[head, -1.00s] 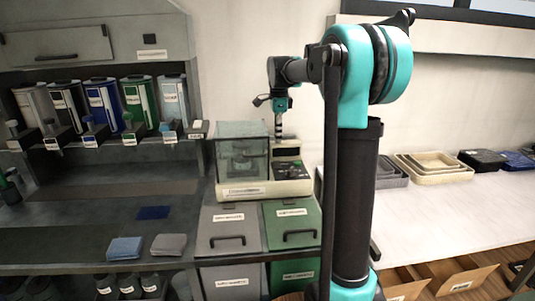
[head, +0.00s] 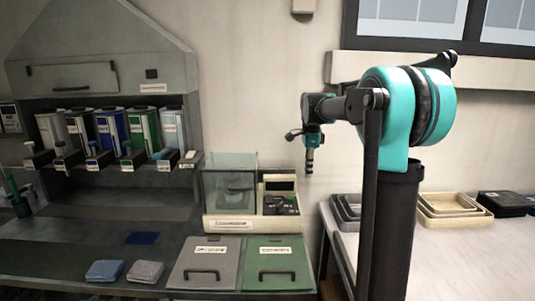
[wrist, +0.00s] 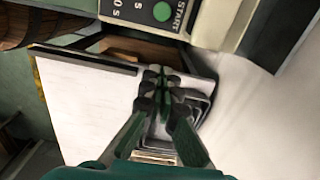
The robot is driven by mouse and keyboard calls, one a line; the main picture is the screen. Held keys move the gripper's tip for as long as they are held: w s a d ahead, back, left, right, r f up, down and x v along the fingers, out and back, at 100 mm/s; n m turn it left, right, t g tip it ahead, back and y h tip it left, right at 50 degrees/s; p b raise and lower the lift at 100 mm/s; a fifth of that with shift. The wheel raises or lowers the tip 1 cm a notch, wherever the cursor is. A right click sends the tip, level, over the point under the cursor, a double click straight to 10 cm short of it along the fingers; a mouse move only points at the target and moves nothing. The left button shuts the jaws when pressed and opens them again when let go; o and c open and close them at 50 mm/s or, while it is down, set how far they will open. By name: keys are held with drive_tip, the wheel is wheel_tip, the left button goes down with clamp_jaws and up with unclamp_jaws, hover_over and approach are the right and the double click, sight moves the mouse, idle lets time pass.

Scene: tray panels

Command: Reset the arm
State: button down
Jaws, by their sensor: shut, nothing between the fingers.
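My gripper (head: 309,168) hangs at the end of my teal and black arm in the head view, pointing down. It is in the air in front of the pale wall, to the right of the balance-like machine (head: 229,223). In the wrist view my gripper (wrist: 162,72) shows its green and black fingers closed together with nothing between them. Behind them in that view are the white table (wrist: 90,100) and a stack of grey trays (wrist: 193,112). The gripper appears apart from all of these.
Beige trays (head: 455,206) and a black tray (head: 505,203) lie on the right table. Several dispensers line the hood.

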drive_tip(key=s+d+f+n+t, duration=0.1)
drive_tip(key=s+f+n+t, duration=0.1)
drive_tip(key=s+f+n, duration=0.7)
drive_tip(key=s+d+f+n+t, duration=0.2)
drive_tip(key=s+f+n, duration=0.6)
drive_tip(key=s+f, duration=0.5)
drive_tip(key=s, duration=0.8)
drive_tip(key=shift+d+f+n, duration=0.3)
drive_tip(key=shift+n, duration=0.1)
drive_tip(key=shift+s, duration=0.1)
drive_tip(key=w+a+r, duration=0.2)
drive_tip(key=w+r, duration=0.2)
drive_tip(key=w, duration=0.1)
drive_tip(key=w+a+r, duration=0.2)
drive_tip(key=w+r, duration=0.3)
drive_tip(key=w+a+r, duration=0.3)
drive_tip(key=w+r, duration=0.1)
drive_tip(key=w, duration=0.2)
drive_tip(key=shift+r, duration=0.4)
wheel_tip(320, 180, up, 15)
hover_over(269, 195)
drive_tip(key=s, duration=0.5)
drive_tip(key=shift+s+f, duration=0.1)
drive_tip(key=shift+s, duration=0.05)
drive_tip(key=shift+f, duration=0.1)
drive_tip(key=x, duration=1.3)
drive_tip(key=shift+s+f, duration=0.25)
drive_tip(key=shift+f, duration=0.3)
